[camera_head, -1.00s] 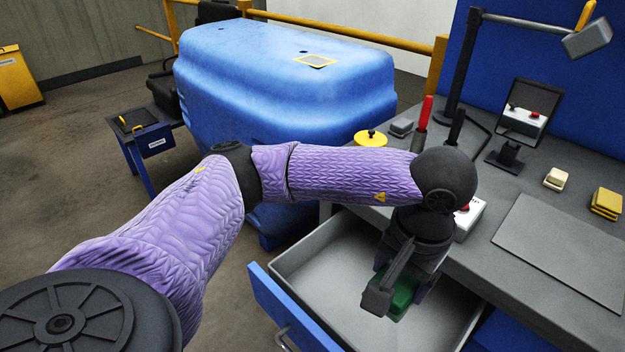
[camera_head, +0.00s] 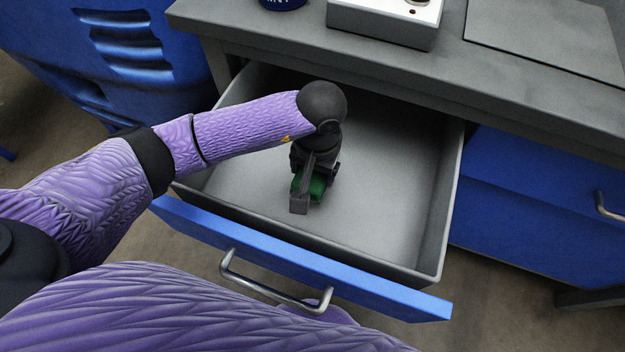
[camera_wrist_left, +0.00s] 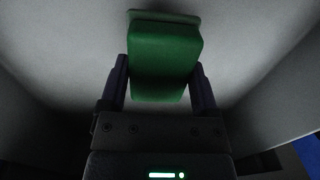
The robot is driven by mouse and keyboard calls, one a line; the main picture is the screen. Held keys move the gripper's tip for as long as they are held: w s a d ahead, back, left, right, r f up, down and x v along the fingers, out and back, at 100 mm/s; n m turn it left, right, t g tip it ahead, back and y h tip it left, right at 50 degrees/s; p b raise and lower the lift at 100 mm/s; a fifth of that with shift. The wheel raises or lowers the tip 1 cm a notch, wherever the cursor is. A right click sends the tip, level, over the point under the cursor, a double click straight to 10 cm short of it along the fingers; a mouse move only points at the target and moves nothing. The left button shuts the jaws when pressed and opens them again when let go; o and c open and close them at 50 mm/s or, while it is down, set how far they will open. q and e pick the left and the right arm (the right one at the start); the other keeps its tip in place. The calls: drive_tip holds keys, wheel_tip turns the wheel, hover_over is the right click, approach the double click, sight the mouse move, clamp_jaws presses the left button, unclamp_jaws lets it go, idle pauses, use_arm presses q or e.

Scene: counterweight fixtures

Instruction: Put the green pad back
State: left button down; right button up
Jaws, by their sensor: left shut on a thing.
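The green pad (camera_head: 318,187) is in the open drawer (camera_head: 390,190), partly hidden behind my wrist in the head view. My left gripper (camera_head: 313,180) reaches down into the drawer and is shut on it. In the left wrist view the green pad (camera_wrist_left: 165,60) sits between the two fingers of my left gripper (camera_wrist_left: 160,82), with a thin grey-green edge at its far end. The pale drawer floor lies beyond it. I cannot tell whether the pad touches the floor. My right gripper is out of view.
The drawer's blue front (camera_head: 390,298) with a metal handle (camera_head: 272,285) stands pulled out toward me. Grey drawer walls surround the pad, with bare floor to its right. The grey worktop (camera_head: 480,75) overhangs the back, carrying a white box (camera_head: 385,25).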

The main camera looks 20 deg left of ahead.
sight(312, 179)
use_arm(q)
wheel_tip(312, 179, down, 4)
drive_tip(key=shift+r+b, duration=0.25)
drive_tip(key=shift+b, duration=0.45)
drive_tip(key=shift+f, duration=0.15)
drive_tip(key=shift+a, duration=0.1)
unclamp_jaws()
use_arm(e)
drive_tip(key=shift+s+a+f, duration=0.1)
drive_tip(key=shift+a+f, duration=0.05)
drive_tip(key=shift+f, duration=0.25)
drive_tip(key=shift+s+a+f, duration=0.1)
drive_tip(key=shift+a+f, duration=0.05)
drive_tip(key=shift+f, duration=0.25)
use_arm(q)
drive_tip(key=shift+r, duration=0.2)
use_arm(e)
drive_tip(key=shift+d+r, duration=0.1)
